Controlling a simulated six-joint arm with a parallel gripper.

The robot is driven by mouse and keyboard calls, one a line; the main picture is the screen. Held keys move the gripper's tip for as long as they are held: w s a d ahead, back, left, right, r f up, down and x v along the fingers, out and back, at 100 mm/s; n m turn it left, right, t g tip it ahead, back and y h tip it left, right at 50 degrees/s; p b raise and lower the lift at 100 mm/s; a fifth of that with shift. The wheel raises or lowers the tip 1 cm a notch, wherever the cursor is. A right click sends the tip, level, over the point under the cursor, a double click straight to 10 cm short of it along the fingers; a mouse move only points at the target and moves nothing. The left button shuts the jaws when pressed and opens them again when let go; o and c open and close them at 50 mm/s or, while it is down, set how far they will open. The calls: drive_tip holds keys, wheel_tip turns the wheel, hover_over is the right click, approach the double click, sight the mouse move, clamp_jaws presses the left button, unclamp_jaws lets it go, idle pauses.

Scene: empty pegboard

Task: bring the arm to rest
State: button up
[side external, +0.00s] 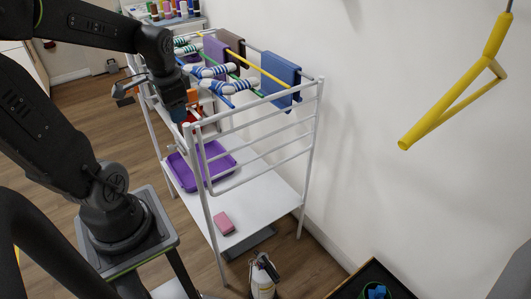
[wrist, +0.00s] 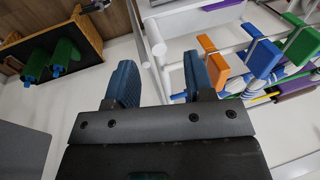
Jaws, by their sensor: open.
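My gripper (side external: 180,112) hangs below my wrist at the near left end of a white drying rack (side external: 315,150) in the side external view. In the wrist view, its two blue fingers (wrist: 160,70) stand apart with nothing held between them. A white rack post shows beyond the gap between them. I cannot tell whether the fingers touch the rack.
Striped shoes or socks (side external: 215,72), a blue cloth (side external: 281,75) and a purple cloth (side external: 214,48) lie on the rack's bars. A purple tray (side external: 185,172) and pink block (side external: 223,222) sit lower. A yellow hanger (side external: 420,125) hangs right.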

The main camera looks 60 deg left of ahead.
drive_tip(key=d+r+t+h, duration=0.1)
drive_tip(key=d+r+t, duration=0.1)
drive_tip(key=d, duration=0.7)
drive_tip(key=d+r+t+h, duration=0.1)
drive_tip(key=d+r, duration=0.3)
drive_tip(key=d, duration=0.5)
drive_tip(key=shift+d+t, duration=0.4)
drive_tip(key=shift+t, duration=0.4)
drive_tip(key=shift+s, duration=0.1)
